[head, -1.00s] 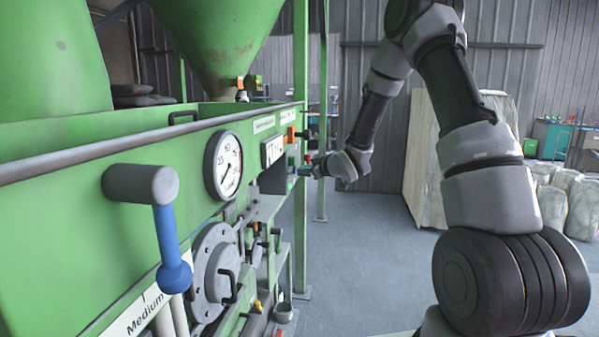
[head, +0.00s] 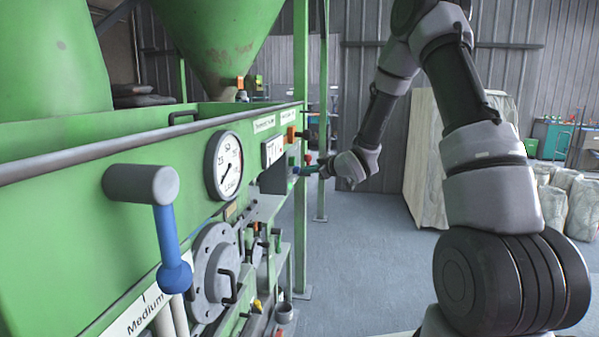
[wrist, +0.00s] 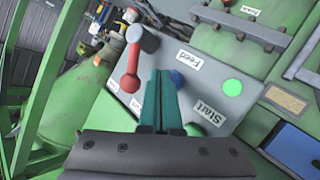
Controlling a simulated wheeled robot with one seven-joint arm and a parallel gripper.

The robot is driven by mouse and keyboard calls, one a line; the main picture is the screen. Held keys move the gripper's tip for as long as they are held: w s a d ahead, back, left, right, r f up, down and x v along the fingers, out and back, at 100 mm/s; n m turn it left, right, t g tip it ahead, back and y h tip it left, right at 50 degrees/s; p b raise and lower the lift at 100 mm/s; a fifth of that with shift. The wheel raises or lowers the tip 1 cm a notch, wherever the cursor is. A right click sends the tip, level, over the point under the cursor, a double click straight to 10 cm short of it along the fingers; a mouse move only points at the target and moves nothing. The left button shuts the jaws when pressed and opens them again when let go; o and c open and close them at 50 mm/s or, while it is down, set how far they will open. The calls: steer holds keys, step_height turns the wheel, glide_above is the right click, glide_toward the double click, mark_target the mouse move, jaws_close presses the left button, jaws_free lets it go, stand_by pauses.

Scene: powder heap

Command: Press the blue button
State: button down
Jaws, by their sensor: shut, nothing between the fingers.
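The blue button (wrist: 177,79) is on the grey panel in the wrist view, beside the "Feed" label. It is partly covered by the teal fingers of my gripper (wrist: 161,73). The fingers are pressed together and empty, with their tips just left of the button in the picture. I cannot tell whether they touch it or the panel. In the head view my gripper (head: 304,171) is at the far end of the green machine, and the blue button is too small to make out.
A red lever (wrist: 131,66) stands left of the fingers. A green button (wrist: 194,129) near the "Start" label is partly hidden by my gripper; a round green light (wrist: 232,87) lies to the right. A large blue-handled lever (head: 171,250) juts out nearby. The floor (head: 365,260) is clear.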

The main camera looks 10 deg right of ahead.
steer(key=shift+s+d, duration=0.1)
steer(key=shift+d, duration=0.2)
steer(key=shift+s+d, duration=0.25)
steer(key=shift+d, duration=0.5)
steer(key=shift+s+d, duration=0.25)
steer(key=shift+d, duration=0.55)
steer(key=shift+s+d, duration=0.25)
steer(key=shift+d, duration=0.5)
steer(key=s+d+r+m+g+h, duration=0.1)
steer(key=s+d+r+m+h, duration=0.3)
steer(key=s+r, duration=0.3)
steer(key=s+d+r+m+g+h, duration=0.1)
steer(key=s+d+r+m+h, duration=0.25)
steer(key=s+r, duration=0.35)
steer(key=s+a+r+m+g+y, duration=0.1)
steer(key=s+m, duration=0.3)
steer(key=s, duration=0.8)
steer(key=s+a+r+m+g+y, duration=0.1)
steer(key=s+a+r+m+g, duration=0.1)
steer(key=s, duration=1)
steer(key=shift+s+a+r+m+g+y, duration=0.25)
steer(key=shift+s+r+m+g+y, duration=0.25)
steer(key=shift+m, duration=0.45)
